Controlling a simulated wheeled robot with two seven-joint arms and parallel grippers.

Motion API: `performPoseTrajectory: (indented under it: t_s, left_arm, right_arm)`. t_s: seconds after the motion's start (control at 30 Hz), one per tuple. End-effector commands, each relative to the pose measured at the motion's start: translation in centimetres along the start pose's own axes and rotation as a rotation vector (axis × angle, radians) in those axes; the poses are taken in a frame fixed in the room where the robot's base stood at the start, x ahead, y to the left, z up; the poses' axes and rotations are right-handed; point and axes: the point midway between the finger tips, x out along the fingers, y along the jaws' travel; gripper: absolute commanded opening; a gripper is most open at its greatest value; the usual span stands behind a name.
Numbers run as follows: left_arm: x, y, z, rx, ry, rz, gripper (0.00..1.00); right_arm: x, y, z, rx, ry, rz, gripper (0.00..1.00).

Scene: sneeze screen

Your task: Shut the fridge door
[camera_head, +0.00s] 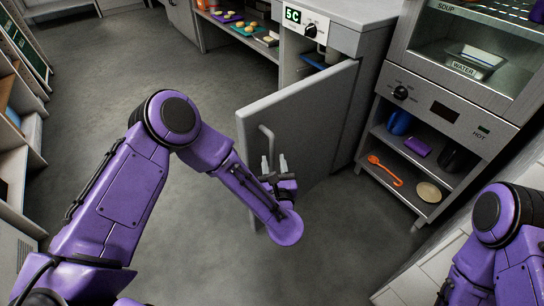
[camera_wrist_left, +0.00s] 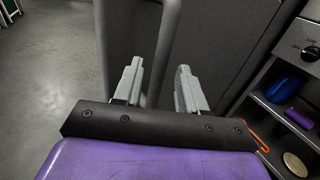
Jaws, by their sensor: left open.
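The fridge (camera_head: 352,32) is a grey cabinet with a 5C display and a dial at the top centre of the head view. Its grey door (camera_head: 312,118) stands open, swung out toward me. The curved door handle (camera_head: 267,137) is on the door's face near its free edge. My left gripper (camera_head: 274,163) is open at the lower part of the handle. In the left wrist view the handle bar (camera_wrist_left: 166,45) runs down between the two fingers of the gripper (camera_wrist_left: 160,88); I cannot tell whether they touch it. The right gripper is out of view.
A hot unit (camera_head: 440,112) with shelves below stands right of the door, holding a blue cup (camera_head: 399,122) and an orange spoon (camera_head: 386,171). A wooden shelf rack (camera_head: 20,120) is at the left. The grey floor (camera_head: 85,70) between is clear.

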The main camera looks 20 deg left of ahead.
Motion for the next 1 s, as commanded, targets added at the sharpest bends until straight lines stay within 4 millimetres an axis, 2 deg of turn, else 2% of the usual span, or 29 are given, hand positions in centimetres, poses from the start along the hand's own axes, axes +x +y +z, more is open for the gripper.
performPoseTrajectory:
  t_s: [0.1, 0.2, 0.53, 0.6, 0.67, 1.0]
  left_arm:
    - [2.3, 0.1, -0.1, 0.000, 0.000, 0.003, 0.41]
    - [3.5, 0.1, -0.1, 0.001, 0.000, 0.001, 0.41]
    - [4.1, 0.0, -0.1, 0.004, 0.001, -0.002, 0.41]
    - [4.1, 0.0, -0.1, 0.004, 0.001, -0.002, 0.18]
    - [4.1, 0.0, -0.1, 0.005, 0.001, -0.002, 0.00]
    - [4.7, 0.8, 0.0, 0.007, -0.001, -0.006, 0.00]
  right_arm:
    - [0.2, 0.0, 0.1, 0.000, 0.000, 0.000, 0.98]
    - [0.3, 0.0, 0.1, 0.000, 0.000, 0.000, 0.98]
    - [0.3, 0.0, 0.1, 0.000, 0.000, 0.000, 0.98]
    - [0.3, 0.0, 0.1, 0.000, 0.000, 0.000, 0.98]
    - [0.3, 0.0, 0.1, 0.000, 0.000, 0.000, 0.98]
    - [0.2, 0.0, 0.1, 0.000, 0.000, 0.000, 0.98]
